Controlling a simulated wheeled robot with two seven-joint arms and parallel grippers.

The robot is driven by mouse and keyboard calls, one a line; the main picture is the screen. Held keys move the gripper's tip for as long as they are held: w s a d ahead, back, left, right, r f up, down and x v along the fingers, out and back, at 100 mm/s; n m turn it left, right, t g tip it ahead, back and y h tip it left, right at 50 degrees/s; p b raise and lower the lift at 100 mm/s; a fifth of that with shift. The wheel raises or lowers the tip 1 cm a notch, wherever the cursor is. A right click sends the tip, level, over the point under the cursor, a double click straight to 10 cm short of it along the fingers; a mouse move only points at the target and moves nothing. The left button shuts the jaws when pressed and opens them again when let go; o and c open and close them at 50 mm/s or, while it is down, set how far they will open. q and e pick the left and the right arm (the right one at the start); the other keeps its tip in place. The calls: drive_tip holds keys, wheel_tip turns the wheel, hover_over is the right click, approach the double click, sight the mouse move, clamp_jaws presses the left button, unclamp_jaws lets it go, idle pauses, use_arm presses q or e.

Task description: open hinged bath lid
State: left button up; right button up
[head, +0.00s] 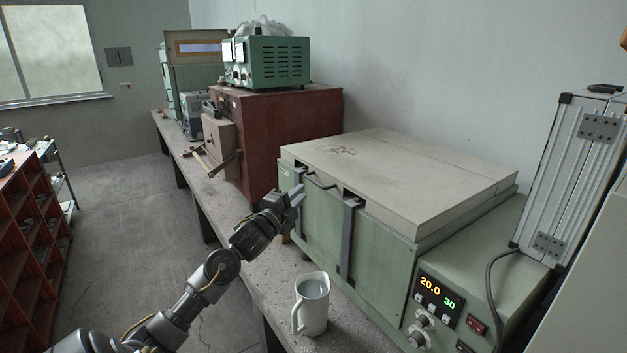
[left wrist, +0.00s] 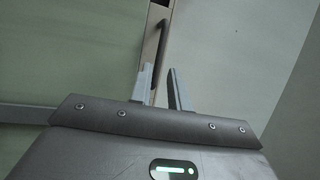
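The bath lid (head: 415,178) is a flat cream slab lying closed on the green bath (head: 375,240). A dark bar handle (head: 320,184) sticks out from its front edge, near the left corner. My left gripper (head: 299,194) is in front of the bath, close to the left of the handle. My right gripper is out of view.
A white jug (head: 311,303) stands on the concrete bench (head: 285,310) in front of the bath, right of my left forearm. A brown cabinet (head: 290,130) stands behind left.

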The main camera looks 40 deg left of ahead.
sight(314, 181)
use_arm(q)
drive_tip(key=w, duration=0.2)
drive_tip(key=w+r+p, duration=0.1)
drive_tip(key=w, duration=0.3)
drive_tip(key=shift+w+a+r+p, duration=0.15)
drive_tip(key=shift+a+p, duration=0.15)
drive_tip(key=shift+p, duration=0.1)
drive_tip(key=shift+w+a, duration=0.1)
drive_tip(key=shift+w, duration=0.75)
clamp_jaws()
